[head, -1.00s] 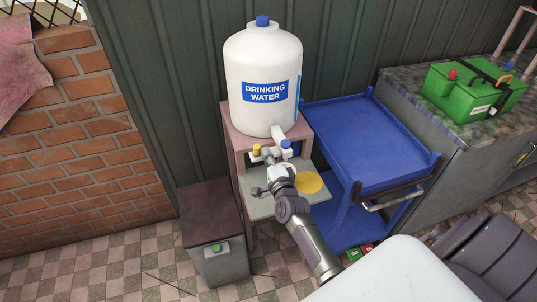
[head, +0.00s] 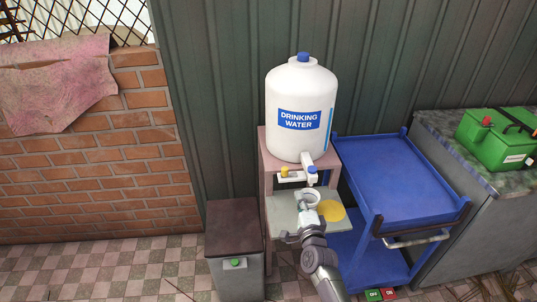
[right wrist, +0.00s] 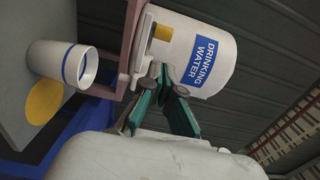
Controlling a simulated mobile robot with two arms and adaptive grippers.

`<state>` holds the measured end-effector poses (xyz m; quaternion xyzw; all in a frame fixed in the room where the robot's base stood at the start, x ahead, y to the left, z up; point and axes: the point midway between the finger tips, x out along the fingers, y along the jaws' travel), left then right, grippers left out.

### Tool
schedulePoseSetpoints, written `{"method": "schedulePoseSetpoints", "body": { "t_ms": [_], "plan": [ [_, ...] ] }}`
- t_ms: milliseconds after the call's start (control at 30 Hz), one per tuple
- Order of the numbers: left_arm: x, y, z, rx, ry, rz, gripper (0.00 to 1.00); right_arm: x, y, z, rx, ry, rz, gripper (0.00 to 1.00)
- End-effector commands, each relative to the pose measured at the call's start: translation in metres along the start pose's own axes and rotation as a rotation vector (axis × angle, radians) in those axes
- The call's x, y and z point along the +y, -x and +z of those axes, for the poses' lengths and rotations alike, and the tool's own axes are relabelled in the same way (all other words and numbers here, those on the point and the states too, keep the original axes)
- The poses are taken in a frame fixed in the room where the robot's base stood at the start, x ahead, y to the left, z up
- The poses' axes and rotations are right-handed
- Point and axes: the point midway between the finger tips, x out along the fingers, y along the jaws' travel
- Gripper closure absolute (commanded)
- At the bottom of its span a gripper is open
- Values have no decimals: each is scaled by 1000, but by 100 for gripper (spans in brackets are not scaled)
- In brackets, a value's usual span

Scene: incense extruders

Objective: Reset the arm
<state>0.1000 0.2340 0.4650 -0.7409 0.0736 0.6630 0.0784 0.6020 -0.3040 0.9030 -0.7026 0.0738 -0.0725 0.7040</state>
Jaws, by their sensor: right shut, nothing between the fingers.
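My right gripper (head: 305,210) is in front of the water stand in the head view, shut and empty. In the right wrist view its green-sided fingers (right wrist: 160,75) come together with nothing between them. A white cup (head: 311,196) stands on the stand's lower shelf (head: 284,212), just beyond the gripper and partly hidden by it. The cup, with a blue band, shows apart from the fingers in the right wrist view (right wrist: 48,58). The white drinking water jug (head: 300,95) stands above, with its tap (head: 309,175) over the cup area. My left gripper is not in view.
A yellow disc (head: 331,211) lies on the shelf beside the cup. A blue cart (head: 400,175) stands to the right, a bin (head: 235,225) to the left. A green box (head: 490,140) sits on the counter (head: 440,125).

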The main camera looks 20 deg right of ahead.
Motion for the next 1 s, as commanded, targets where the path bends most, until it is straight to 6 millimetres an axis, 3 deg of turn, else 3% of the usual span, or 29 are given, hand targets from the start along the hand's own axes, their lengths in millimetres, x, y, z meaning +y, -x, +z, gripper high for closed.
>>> {"method": "schedulePoseSetpoints", "body": {
  "t_ms": [133,233,367,467,600,700,900,1000],
  "plan": [
    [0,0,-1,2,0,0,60,6,2,1,-5,16,14,100],
    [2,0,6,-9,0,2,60,35,11,8,-33,91,75,100],
    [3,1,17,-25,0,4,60,108,42,23,-123,291,228,100],
    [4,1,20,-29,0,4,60,174,82,33,-230,484,361,100],
    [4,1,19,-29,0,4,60,258,152,38,-409,741,528,100],
    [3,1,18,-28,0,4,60,309,209,35,-555,913,631,100],
    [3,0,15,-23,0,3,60,389,339,14,-898,1225,796,100],
    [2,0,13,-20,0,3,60,414,403,-2,-1079,1354,852,100]
  ]
}}
